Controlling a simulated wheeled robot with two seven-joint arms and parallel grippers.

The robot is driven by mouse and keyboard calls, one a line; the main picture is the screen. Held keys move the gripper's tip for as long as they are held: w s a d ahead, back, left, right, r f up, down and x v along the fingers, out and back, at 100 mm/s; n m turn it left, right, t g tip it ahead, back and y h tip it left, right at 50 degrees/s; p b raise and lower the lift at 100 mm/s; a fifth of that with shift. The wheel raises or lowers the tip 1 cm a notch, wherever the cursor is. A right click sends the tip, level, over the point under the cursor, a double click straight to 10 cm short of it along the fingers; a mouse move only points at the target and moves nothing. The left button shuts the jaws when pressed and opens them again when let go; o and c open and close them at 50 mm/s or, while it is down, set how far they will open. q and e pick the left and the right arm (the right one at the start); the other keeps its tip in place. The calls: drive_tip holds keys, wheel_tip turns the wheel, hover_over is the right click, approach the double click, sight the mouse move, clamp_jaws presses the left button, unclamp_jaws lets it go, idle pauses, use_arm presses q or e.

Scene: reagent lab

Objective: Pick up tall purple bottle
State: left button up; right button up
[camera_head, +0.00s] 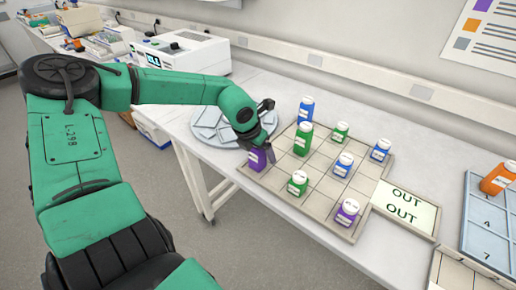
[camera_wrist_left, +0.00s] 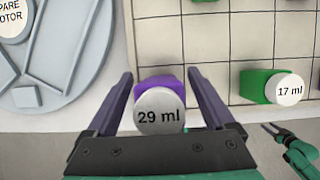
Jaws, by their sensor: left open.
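The tall purple bottle (camera_head: 257,158) stands at the near left corner of the beige grid tray (camera_head: 322,234). In the left wrist view its white cap (camera_wrist_left: 160,110) reads 29 ml, with the purple body (camera_wrist_left: 160,84) beyond it. My left gripper (camera_head: 266,145) is at this bottle and partly hides it in the head view. In the left wrist view the two fingers of the gripper (camera_wrist_left: 160,85) are spread, one on each side of the bottle, with small gaps showing. A shorter purple bottle (camera_head: 346,213) stands near the tray's front right corner.
Green bottles (camera_head: 304,139) and blue bottles (camera_head: 343,165) stand on the same tray. A grey round rack (camera_head: 211,124) lies left of it. An OUT card (camera_head: 406,206) and a blue tray with an orange bottle (camera_head: 497,179) are at right.

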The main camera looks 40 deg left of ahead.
use_arm(q)
drive_tip(key=shift+s+r, duration=0.1)
clamp_jaws()
